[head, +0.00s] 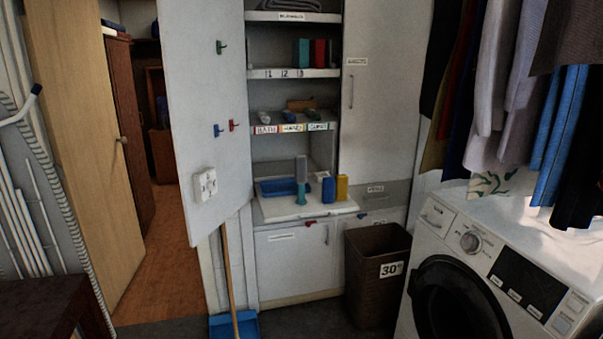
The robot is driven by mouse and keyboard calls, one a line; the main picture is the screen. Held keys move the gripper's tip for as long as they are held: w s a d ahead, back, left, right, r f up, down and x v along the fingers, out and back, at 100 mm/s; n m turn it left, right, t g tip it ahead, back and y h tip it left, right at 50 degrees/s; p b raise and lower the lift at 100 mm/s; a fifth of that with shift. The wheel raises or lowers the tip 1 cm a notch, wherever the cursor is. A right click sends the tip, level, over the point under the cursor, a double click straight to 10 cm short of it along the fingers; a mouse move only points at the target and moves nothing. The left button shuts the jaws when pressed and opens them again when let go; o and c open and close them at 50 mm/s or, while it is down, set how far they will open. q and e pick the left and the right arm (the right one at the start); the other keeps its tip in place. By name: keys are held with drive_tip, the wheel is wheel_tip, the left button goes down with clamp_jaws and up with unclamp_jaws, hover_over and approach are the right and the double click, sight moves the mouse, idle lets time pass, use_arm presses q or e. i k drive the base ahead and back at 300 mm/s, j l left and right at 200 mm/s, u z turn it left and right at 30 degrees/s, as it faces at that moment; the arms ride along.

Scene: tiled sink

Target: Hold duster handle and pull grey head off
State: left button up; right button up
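What looks like the duster stands upright on the white pull-out shelf (270,214) of the open cabinet. Its grey head (301,168) is on top and its teal handle (301,194) is below, with the two joined. Neither of my grippers is in view, and nothing is holding the duster.
A blue tray (270,188) is left of the duster; a blue bottle (328,190) and a yellow block (342,187) are close on its right. The open cabinet door (205,120) is at left. A brown bin (375,280) and washing machine (490,270) stand at right.

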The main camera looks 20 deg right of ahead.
sight(300, 167)
drive_tip(key=i+l, duration=0.35)
drive_tip(key=i, duration=0.15)
drive_tip(key=i+l, duration=0.4)
drive_tip(key=i, duration=0.15)
